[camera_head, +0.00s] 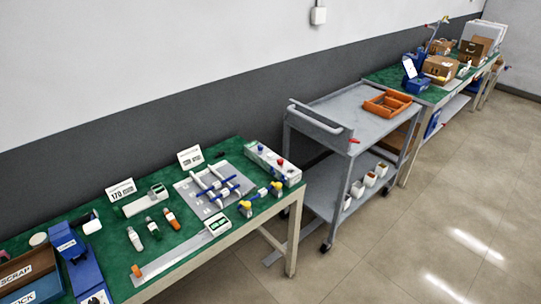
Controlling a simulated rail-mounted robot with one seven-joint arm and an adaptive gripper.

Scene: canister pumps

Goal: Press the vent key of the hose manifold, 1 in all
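What looks like the hose manifold, white pipes with blue handles (222,187), sits on a grey plate (186,189) on the green bench at the lower left. Beside it at the bench's right end is a long pale box (287,173) with a red knob (280,161) and a blue knob on top. A small white device with a dark green display (217,225) lies in front of the plate. The vent key is too small to tell apart. My gripper is not in view.
The green bench (192,246) also holds two yellow-and-blue fittings (245,208), small bottles (153,227), sign cards (121,190) and bins (30,273). A grey cart (335,103) with an orange tray (387,103) stands right of it. The tiled floor (430,220) in front is clear.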

